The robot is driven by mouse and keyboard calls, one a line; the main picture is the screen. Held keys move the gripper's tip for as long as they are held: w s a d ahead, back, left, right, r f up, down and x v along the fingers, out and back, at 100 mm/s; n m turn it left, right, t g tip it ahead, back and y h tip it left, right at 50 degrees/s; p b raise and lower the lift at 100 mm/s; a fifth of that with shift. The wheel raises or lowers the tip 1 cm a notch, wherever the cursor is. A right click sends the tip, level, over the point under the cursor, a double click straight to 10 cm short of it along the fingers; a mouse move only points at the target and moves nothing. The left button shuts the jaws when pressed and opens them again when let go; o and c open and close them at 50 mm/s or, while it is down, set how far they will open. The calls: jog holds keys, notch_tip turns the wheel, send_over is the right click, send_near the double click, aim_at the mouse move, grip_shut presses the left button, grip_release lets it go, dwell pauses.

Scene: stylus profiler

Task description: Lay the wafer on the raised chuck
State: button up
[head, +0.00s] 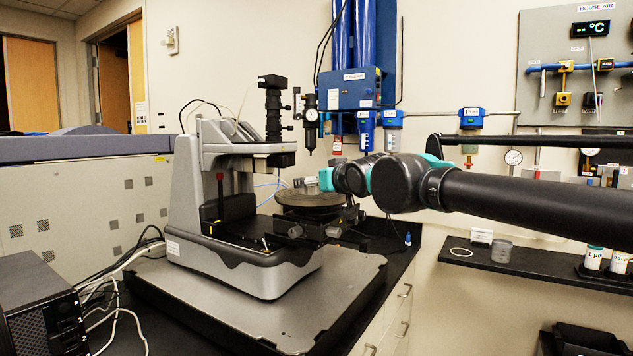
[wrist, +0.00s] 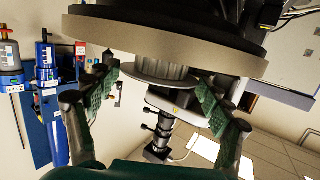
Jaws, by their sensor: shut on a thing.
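My gripper (wrist: 158,86) has its two green-padded fingers at either edge of a thin grey disc, the wafer (wrist: 150,84), in the wrist view, which looks upside down. A ribbed grey cylinder, which looks like the raised chuck (wrist: 163,66), shows between the wafer and the wide, tan-rimmed round stage (wrist: 165,37). I cannot tell whether the wafer touches the chuck. In the head view the round stage (head: 308,199) sits on the profiler, with small grey parts on top. My gripper (head: 322,180) reaches in from the right just above it; the wafer is not clear there.
The profiler's grey column (head: 187,180) and black optics tube (head: 272,112) stand left of the stage. Filters and gauges hang on the wall behind. A black shelf (head: 530,262) with a ring (head: 461,252) and containers is at right. The grey base plate is clear in front.

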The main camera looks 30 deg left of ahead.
jog(key=o, duration=1.7)
jog(key=shift+v, duration=3.5)
jog(key=v, duration=1.2)
jog(key=shift+w+d, duration=0.1)
